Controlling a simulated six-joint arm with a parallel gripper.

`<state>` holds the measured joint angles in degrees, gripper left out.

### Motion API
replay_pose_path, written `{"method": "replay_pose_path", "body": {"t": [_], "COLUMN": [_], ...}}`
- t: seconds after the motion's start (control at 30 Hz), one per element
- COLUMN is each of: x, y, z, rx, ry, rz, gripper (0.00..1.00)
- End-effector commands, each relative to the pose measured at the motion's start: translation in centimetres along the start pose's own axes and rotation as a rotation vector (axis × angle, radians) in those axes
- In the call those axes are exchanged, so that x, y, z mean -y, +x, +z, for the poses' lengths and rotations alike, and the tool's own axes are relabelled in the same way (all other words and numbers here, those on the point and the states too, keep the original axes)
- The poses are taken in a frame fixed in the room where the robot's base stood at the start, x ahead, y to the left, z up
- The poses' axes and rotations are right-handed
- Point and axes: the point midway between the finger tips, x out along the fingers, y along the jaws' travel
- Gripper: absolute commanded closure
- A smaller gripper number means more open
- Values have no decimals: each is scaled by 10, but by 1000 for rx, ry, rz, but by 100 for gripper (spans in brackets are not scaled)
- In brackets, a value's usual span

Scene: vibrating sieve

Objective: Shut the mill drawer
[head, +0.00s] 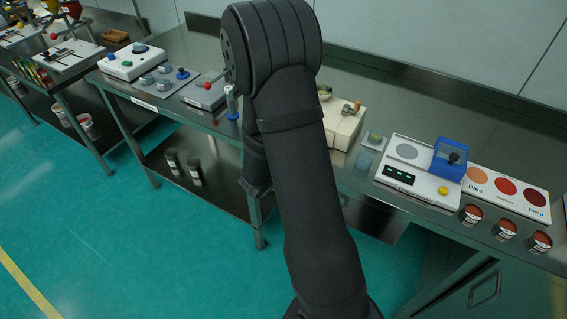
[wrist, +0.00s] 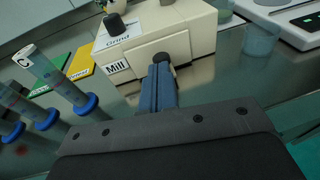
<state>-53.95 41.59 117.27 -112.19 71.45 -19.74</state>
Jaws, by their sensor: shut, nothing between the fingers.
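The mill is a cream box with "Grind" and "Mill" labels; its body (wrist: 190,38) fills the upper middle of the wrist view. In the head view the mill (head: 343,128) is partly hidden behind my arm. Its drawer front (wrist: 143,52) faces me and carries a small dark knob (wrist: 162,58). I cannot tell whether the drawer stands out from the body. My gripper (wrist: 160,68) is shut and empty, its fingertips at the knob; contact is unclear. In the head view my arm hides the gripper.
Tubes on blue bases (wrist: 88,104), one marked C, stand left of my gripper. A translucent cup (wrist: 262,38) is right of the mill. In the head view a white scale (head: 408,187), a colour card (head: 508,190) and several jars (head: 505,229) are farther right.

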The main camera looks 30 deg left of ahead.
Motion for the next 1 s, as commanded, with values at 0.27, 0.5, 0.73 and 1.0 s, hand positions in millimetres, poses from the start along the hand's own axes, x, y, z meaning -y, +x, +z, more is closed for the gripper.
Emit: {"method": "replay_pose_path", "body": {"t": [0.27, 0.5, 0.73, 1.0], "x": [-1, 0, 0, 1], "y": [-56, -97, -120, -126], "z": [-1, -1, -2, -2], "rx": [-2, -3, -3, -3], "ry": [-4, -5, -5, -5], "rz": [9, 9, 6, 4], "gripper": [100, 100, 100, 100]}}
